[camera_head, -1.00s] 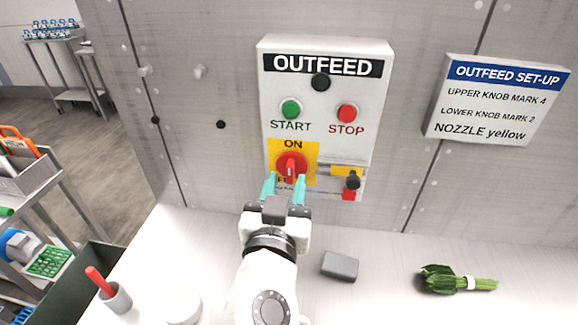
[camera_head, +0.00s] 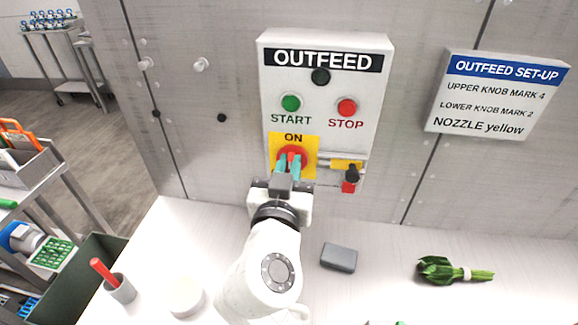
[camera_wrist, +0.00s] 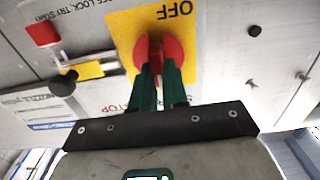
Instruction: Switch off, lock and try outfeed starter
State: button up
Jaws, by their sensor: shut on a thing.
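The outfeed starter box (camera_head: 373,120) is on the wall, with a green START button (camera_head: 291,103) and a red STOP button (camera_head: 347,107). Its red rotary switch (camera_head: 291,152) sits on a yellow plate with ON above it; in the wrist view the switch (camera_wrist: 172,50) shows with the word OFF on its plate. My gripper (camera_head: 288,163) is shut on the switch handle with teal fingers, which hide most of the handle. Right of the switch are a yellow slide (camera_head: 346,164) with a black knob (camera_head: 352,172) and a red part (camera_head: 348,187).
A sign (camera_head: 500,95) hangs right of the box. On the white counter are a grey block (camera_head: 339,257), tied greens (camera_head: 455,271), a white round dish (camera_head: 187,297) and a grey cup (camera_head: 121,290) with a red-handled tool. A green bin (camera_head: 85,285) stands left.

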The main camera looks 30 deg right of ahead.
jog(key=shift+n, duration=0.4)
grip_shut()
jog(key=shift+w+a+f+n+p, duration=0.15)
jog(key=shift+n+p, duration=0.8)
jog(key=shift+n, duration=1.9)
jog(key=shift+w+a+f+n+p, duration=0.15)
jog(key=shift+n+p, duration=0.8)
jog(key=shift+n, duration=1.85)
jog(key=shift+a+f+n+p, duration=0.2)
jog(key=shift+n+p, duration=0.75)
jog(key=shift+n, duration=1.9)
jog(key=o, duration=0.7)
grip_release()
jog(key=b+v, duration=0.2)
jog(key=v, duration=0.8)
jog(key=shift+s+a+b, duration=0.2)
jog(key=shift+s+b, duration=0.15)
